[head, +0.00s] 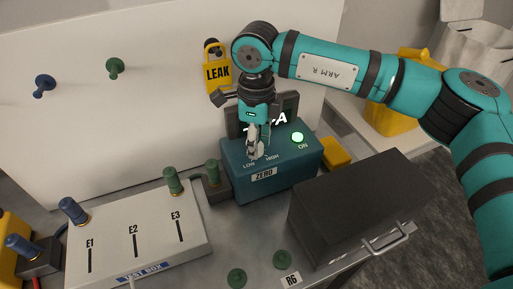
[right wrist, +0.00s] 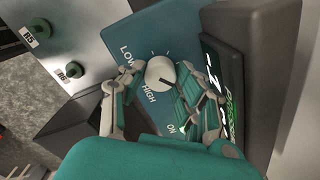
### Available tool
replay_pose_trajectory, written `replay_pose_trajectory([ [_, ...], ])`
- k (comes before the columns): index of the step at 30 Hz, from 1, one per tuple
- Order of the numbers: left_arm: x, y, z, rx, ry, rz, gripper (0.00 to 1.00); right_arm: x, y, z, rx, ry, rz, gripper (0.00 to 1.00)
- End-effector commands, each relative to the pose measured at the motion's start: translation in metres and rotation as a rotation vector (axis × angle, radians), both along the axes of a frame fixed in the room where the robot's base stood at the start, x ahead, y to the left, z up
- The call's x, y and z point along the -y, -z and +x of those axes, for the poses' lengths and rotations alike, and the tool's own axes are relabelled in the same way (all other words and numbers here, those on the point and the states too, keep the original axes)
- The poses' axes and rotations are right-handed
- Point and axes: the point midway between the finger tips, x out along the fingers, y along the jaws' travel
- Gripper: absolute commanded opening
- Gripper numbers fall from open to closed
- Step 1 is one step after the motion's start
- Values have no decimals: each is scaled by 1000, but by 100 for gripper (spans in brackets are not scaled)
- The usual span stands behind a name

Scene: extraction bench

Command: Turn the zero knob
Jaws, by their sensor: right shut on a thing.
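The zero knob (right wrist: 159,72) is a round pale knob with a dark pointer line, between the LOW and HIGH marks in the right wrist view. It sits on top of the blue box (head: 284,175) labelled ZERO. My right gripper (head: 257,152) points down at the box top and is shut on the knob, with one finger on either side of it. In the head view the gripper hides most of the knob. A green lamp (head: 298,137) glows beside ON. My left gripper is not in view.
A dark box (head: 345,205) stands right of the blue box. The grey test box (head: 150,235) with E1, E2 and E3 slots is at left. A yellow LEAK padlock (head: 217,72) hangs on the white panel (head: 130,110) behind. Green pegs (head: 237,278) are at the front.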

Motion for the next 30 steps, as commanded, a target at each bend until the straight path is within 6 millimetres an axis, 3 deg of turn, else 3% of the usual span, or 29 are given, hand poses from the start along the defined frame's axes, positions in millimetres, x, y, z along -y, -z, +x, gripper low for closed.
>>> replay_pose_trajectory([
  [6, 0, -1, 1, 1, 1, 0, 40, 0, -1, 0, 2, 0, 2, 0],
  [7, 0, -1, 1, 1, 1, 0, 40, 0, -1, 0, 2, 0, 2, 34],
  [9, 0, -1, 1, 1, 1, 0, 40, 0, -1, 0, 2, -1, 2, 42],
  [20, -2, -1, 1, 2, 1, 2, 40, 0, -8, 1, 2, -2, 1, 42],
  [30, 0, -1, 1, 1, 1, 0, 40, -1, -75, 1, 4, -2, 3, 42],
])
